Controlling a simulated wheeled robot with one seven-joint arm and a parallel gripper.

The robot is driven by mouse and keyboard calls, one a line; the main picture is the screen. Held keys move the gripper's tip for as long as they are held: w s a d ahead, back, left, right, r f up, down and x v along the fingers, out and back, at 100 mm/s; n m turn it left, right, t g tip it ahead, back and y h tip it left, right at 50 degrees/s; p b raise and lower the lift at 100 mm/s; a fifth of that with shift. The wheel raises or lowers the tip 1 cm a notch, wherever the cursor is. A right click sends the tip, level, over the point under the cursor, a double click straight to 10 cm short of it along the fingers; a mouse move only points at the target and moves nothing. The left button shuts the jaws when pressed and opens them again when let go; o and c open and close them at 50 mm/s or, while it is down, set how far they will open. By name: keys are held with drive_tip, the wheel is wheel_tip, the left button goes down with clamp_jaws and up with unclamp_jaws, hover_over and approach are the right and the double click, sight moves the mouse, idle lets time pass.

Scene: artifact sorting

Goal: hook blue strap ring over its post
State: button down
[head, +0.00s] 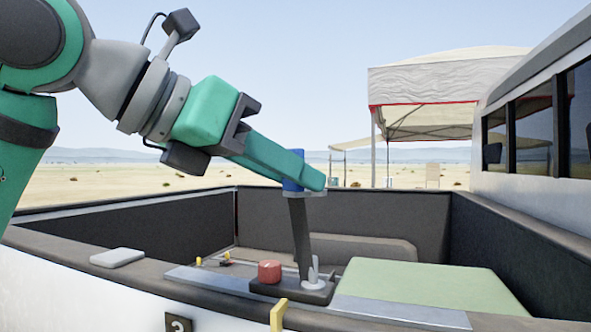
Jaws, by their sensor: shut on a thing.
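My gripper (309,176) reaches in from the upper left and is shut on the blue strap's ring piece. This blue piece (291,184) shows at the fingertips, partly hidden by the green fingers. A dark strap (300,235) runs almost straight down from it, slightly tilted, to a dark base block (318,294) on the vehicle's side ledge. A short light grey post-like part (313,271) stands on that block, beside the strap's lower end. I cannot tell whether it is the ring's post. The ring's opening is not visible.
A red knob (269,271) sits on the block's left end. A yellow tab (278,314) stands in front. A green flat panel (420,284) lies to the right, a grey pad (117,257) to the left. Dark bed walls (345,215) stand behind; open air surrounds the gripper.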

hover_over(310, 270)
drive_tip(key=s+a, duration=0.2)
drive_tip(key=shift+a+f, duration=0.1)
drive_tip(key=shift+f, duration=3.35)
drive_tip(key=shift+f, duration=2.05)
drive_tip(key=c, duration=1.4)
unclamp_jaws()
